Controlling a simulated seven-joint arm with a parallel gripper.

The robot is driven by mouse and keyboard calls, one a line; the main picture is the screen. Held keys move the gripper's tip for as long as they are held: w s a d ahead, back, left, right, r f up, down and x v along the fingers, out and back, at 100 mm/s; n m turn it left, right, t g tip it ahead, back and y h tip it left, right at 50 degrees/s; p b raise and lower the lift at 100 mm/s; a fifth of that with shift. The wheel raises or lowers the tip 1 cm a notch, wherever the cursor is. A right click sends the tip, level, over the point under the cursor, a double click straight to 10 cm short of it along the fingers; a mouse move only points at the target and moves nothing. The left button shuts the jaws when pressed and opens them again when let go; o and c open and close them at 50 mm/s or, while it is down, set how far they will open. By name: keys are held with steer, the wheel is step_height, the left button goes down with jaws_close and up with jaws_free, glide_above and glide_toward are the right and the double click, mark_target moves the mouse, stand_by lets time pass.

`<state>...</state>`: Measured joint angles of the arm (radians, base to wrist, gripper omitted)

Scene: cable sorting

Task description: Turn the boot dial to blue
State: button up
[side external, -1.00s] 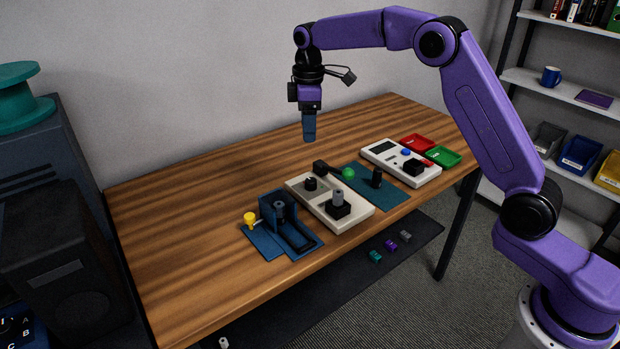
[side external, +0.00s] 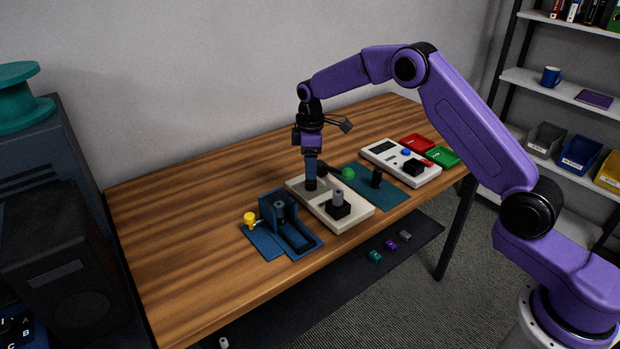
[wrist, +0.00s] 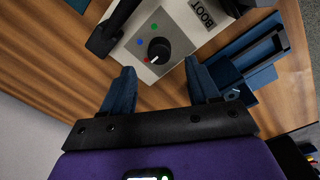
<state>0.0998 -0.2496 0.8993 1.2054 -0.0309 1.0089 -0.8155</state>
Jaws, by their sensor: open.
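The boot dial is a round black knob (wrist: 159,50) on a white panel (wrist: 178,22) marked BOOT. Red (wrist: 146,60), blue (wrist: 140,42) and green (wrist: 153,27) dots lie beside it. Its pale pointer mark appears to face the red dot. My gripper (wrist: 160,68) is open and empty, with its blue fingers on either side of the dial's position. In the side view my gripper (side external: 310,187) is down at the panel (side external: 357,214) and hides the dial. I cannot tell whether the fingers touch the dial.
A black post with a grey top (side external: 338,200) stands on the same panel. A blue fixture (side external: 292,232) and a yellow knob (side external: 250,218) are to the left. The table's left part is clear.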

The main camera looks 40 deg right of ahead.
mark_target(311, 184)
steer(key=shift+w+f, duration=0.1)
steer(key=shift+f, duration=2.55)
steer(key=c, duration=1)
